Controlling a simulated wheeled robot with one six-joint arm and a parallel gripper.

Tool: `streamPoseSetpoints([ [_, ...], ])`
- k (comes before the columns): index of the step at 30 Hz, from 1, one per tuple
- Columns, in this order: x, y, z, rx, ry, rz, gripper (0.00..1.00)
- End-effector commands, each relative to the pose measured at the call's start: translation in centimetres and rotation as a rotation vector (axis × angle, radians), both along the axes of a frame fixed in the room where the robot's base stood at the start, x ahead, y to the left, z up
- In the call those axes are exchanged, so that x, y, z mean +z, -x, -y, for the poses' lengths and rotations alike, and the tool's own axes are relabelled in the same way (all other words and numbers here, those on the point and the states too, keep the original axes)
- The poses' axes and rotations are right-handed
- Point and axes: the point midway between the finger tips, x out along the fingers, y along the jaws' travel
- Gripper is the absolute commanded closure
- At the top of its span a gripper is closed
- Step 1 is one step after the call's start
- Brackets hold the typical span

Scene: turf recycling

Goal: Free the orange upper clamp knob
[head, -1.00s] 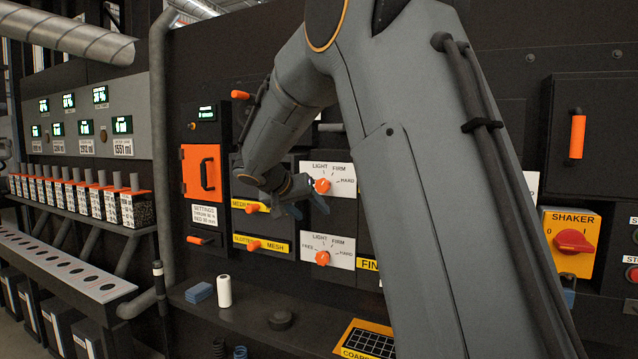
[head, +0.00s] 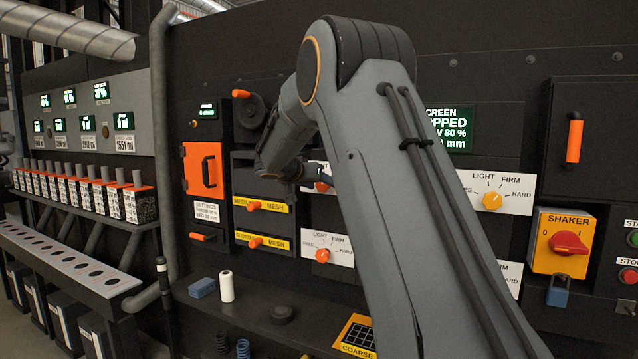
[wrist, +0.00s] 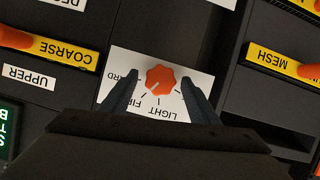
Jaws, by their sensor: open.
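The orange upper clamp knob (wrist: 162,79) sits on a white dial plate (wrist: 118,65) marked LIGHT, FIRM and HARD, seen upside down in the wrist view. My gripper (wrist: 159,82) is open, with one dark finger on each side of the knob and a gap showing on both sides. I cannot tell how far the fingertips are from the panel. In the head view the knob (head: 321,186) is partly hidden by my arm, and so is its plate. An orange lower knob (head: 323,255) on its own plate is clear of the arm.
Orange drawer handles with yellow MESH labels (head: 274,207) are left of the dials. A yellow knob (head: 492,202), the SHAKER switch (head: 568,243) and a screen (head: 450,130) are to the right. Below, a shelf holds a blue block (head: 202,288) and a white cylinder (head: 226,286).

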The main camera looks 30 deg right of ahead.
Motion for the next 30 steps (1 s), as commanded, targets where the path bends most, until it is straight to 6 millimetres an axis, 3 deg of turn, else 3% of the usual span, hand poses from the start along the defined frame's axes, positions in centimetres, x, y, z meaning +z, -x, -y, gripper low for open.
streamPoseSetpoints([
  [5,-0.04,-0.02,0.00,0.000,0.000,0.000,0.45],
  [13,-0.04,0.00,-0.05,0.000,-0.001,-0.001,0.86],
  [23,-0.19,-0.10,-0.12,-0.001,0.024,-0.032,0.86],
  [30,-0.51,-0.23,-0.22,-0.001,0.112,-0.145,0.86],
])
